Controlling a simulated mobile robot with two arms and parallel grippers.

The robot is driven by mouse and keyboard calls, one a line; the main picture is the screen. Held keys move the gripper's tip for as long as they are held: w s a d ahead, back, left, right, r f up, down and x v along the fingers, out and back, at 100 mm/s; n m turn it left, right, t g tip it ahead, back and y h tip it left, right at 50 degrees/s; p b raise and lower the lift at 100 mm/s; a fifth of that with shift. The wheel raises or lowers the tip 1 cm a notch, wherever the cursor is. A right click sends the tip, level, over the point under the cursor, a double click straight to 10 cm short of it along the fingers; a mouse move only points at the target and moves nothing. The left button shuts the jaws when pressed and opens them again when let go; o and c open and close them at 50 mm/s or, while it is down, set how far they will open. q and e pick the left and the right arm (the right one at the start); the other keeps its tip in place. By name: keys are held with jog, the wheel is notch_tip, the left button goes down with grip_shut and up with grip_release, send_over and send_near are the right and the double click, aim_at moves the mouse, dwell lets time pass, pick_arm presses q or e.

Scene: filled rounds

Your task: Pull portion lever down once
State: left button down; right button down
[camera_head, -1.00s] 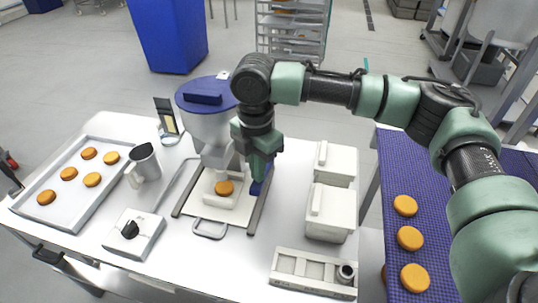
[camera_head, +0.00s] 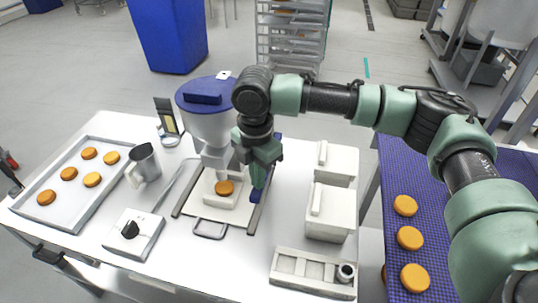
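The depositor is a white machine with a pale hopper (camera_head: 209,128) and a dark blue lid (camera_head: 203,97), on the white table. A round orange-brown bun (camera_head: 224,187) sits under its nozzle. My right gripper (camera_head: 258,180) points down at the hopper's right side, above the right rail of the machine's base. A small blue part (camera_head: 255,196) shows just below the fingertips; it may belong to the portion lever, which is mostly hidden behind my gripper and wrist. I cannot tell whether the fingers touch it or are closed. My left gripper is not in view.
A tray of several buns (camera_head: 75,180) lies at the left, with a metal jug (camera_head: 145,163) and a black-knobbed box (camera_head: 133,234) beside it. White lidded containers (camera_head: 330,213) stand right of the machine. A blue conveyor (camera_head: 395,165) with buns is further right.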

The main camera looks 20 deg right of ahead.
jog(key=shift+s+a+f, duration=0.1)
jog(key=shift+s+f, duration=0.05)
jog(key=shift+f, duration=1.05)
jog(key=shift+s+f, duration=0.1)
jog(key=shift+f, duration=0.85)
jog(key=shift+r, duration=0.15)
notch_tip(320, 180, up, 15)
jog(key=p, duration=1.5)
